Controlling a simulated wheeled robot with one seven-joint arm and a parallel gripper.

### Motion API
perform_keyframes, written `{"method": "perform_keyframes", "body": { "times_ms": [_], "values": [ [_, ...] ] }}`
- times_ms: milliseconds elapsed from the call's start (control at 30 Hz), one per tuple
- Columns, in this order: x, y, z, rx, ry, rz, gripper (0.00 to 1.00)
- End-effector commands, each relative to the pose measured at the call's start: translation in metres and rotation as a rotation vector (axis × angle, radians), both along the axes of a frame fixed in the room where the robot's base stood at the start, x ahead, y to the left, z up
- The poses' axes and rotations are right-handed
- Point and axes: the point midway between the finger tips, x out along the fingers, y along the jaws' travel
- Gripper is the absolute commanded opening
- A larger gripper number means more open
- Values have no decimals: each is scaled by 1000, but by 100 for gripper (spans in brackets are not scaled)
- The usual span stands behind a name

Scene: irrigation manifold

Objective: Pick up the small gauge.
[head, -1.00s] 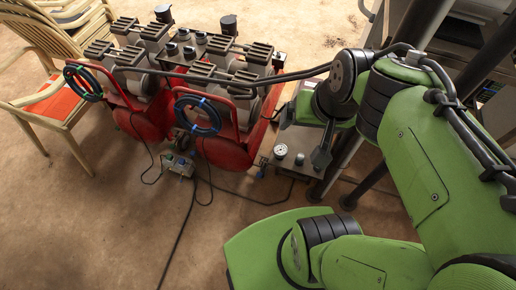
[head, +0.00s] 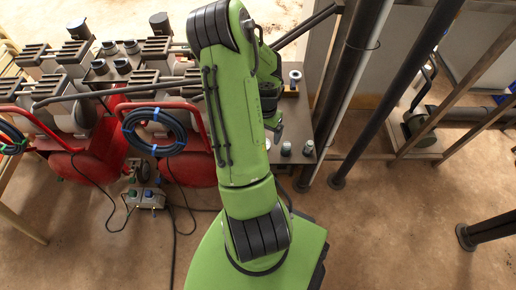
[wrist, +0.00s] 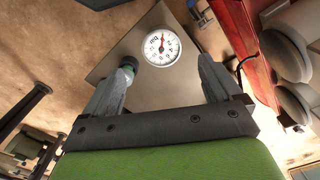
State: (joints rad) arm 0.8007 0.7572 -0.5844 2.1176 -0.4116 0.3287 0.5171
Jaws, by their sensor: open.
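The small gauge (wrist: 162,46) has a round white dial with dark marks and a red needle. It is on a flat grey-brown plate (wrist: 165,92) in the wrist view, a little beyond the space between my fingertips. My gripper (wrist: 165,64) is open and empty, with one finger on each side of the view. In the head view, my gripper (head: 275,130) is partly hidden by my arm, and what seems to be the gauge (head: 286,148) sits just beside it on the plate.
A small greenish-capped fitting (wrist: 128,65) is close to my left finger in the wrist view. Red pump frames with a coiled black hose (head: 154,131) stand to the left. Dark posts (head: 365,90) rise on the right. A spool-like fitting (head: 294,77) stands farther back.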

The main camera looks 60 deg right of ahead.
Motion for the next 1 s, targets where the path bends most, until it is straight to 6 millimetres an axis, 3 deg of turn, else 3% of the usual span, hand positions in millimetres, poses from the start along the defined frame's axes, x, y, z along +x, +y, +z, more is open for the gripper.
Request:
{"method": "perform_keyframes", "body": {
  "times_ms": [33, 100, 267, 467, 733, 767, 1000],
  "values": [
    [-1, 1, -16, 3, 3, 0, 92],
    [0, 1, -28, 2, 3, 1, 92],
    [1, 1, -45, 1, 1, 2, 92],
    [2, 3, -83, 2, 3, 1, 92],
    [3, 3, -88, 0, -1, 2, 92],
    [3, 3, -88, 0, -1, 2, 90],
    [3, 3, -88, 0, 0, 2, 53]
  ]
}}
